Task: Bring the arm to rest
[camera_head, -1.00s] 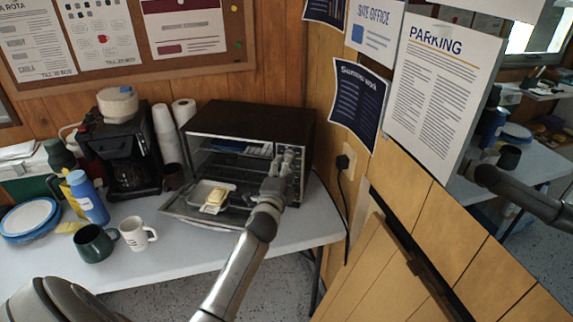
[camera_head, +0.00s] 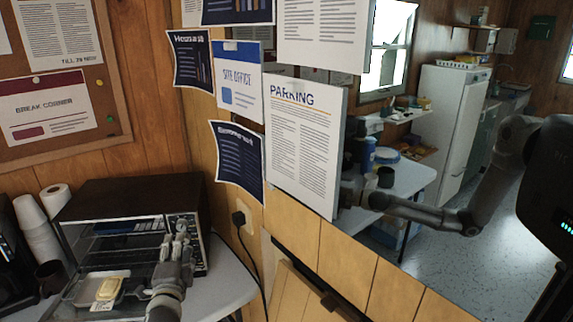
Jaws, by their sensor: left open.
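My left gripper (camera_head: 175,240) is at the lower left, fingers pointing up and away, in front of the right side of the toaster oven (camera_head: 130,196). It is open, and I see nothing between its fingers. Its arm leaves through the bottom edge. I cannot tell whether it touches the oven. My right arm (camera_head: 440,217) comes in from the right, bent at the elbow. Its far end (camera_head: 352,190) is beside the edge of the parking notice, partly hidden, so its fingers are unclear.
A wooden partition (camera_head: 345,262) with notices (camera_head: 305,140) stands between the arms. Cups (camera_head: 38,232) stand left of the oven. Floor (camera_head: 480,262) is clear at right.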

